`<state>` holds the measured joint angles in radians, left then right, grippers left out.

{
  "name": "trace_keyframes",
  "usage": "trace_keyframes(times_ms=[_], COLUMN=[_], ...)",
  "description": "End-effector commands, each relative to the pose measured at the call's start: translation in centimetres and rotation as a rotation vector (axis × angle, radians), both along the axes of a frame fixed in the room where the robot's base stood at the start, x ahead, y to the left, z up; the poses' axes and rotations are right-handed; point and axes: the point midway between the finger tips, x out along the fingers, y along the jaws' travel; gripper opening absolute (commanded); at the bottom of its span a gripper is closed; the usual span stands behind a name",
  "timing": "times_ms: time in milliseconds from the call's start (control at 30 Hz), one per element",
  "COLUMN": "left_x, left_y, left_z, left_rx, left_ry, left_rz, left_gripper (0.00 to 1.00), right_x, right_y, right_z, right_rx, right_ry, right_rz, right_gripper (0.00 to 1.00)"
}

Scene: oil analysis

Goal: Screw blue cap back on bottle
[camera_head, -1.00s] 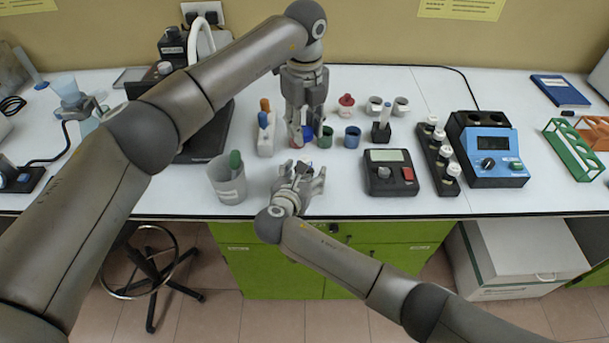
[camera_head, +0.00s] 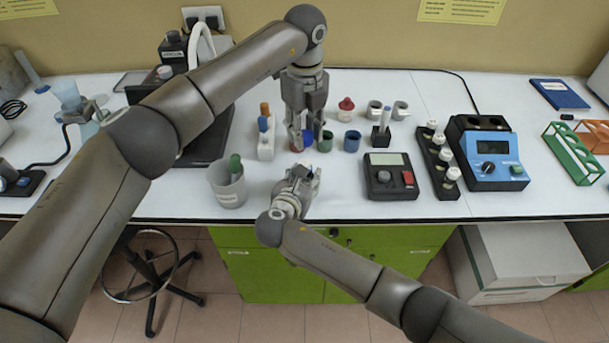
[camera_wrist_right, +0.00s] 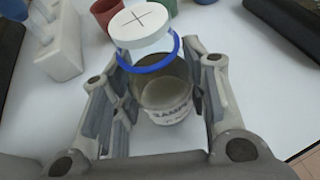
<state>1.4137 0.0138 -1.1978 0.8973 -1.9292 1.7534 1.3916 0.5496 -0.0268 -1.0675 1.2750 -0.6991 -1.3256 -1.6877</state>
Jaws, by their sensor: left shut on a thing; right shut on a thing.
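The bottle (camera_wrist_right: 165,98) stands upright between the fingers of my right gripper (camera_wrist_right: 160,112) in the right wrist view. It is clear with a white label reading roughly "SAMPLE", a blue ring at the neck and a white round top with a cross mark. The right gripper (camera_head: 301,176) is shut on it near the table's front edge, and hides most of it in the head view. My left gripper (camera_head: 306,143) points down behind it, shut on a small blue piece that looks like the blue cap (camera_head: 308,137). The left fingers partly hide this cap.
Green (camera_head: 325,143) and blue (camera_head: 352,141) cups stand right of my left gripper. A beaker (camera_head: 228,190) is at the left. A white rack (camera_head: 265,148) stands behind it. A scale-like device (camera_head: 390,177) is at the right.

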Motion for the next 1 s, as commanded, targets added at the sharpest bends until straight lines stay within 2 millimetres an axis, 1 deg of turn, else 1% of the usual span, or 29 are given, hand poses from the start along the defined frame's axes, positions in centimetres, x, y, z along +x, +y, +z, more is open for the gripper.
trace_keyframes(times_ms=[167,300,400,867,1000], left_x=[0.0,0.0,0.0,0.0,0.0], left_y=[0.1,0.1,0.1,0.1,0.1], left_z=[-1.9,-4.1,-4.9,-4.9,-5.3], left_rx=[0.001,0.000,-0.002,-0.002,-0.002], left_ry=[0.003,0.004,0.003,0.002,0.003], left_rz=[0.001,0.001,0.000,0.000,0.000], left_gripper=[0.22,0.22,0.22,0.22,0.22], right_x=[0.0,0.0,0.0,0.0,0.0], right_y=[0.0,0.0,0.0,0.0,0.0], right_z=[0.0,0.0,0.0,0.0,0.0], right_rx=[0.000,0.000,0.000,-0.001,-0.001], right_ry=[0.000,0.000,0.000,0.000,0.000], right_rz=[0.000,0.000,0.000,0.000,0.000], right_gripper=[0.00,0.00,0.00,0.00,0.00])
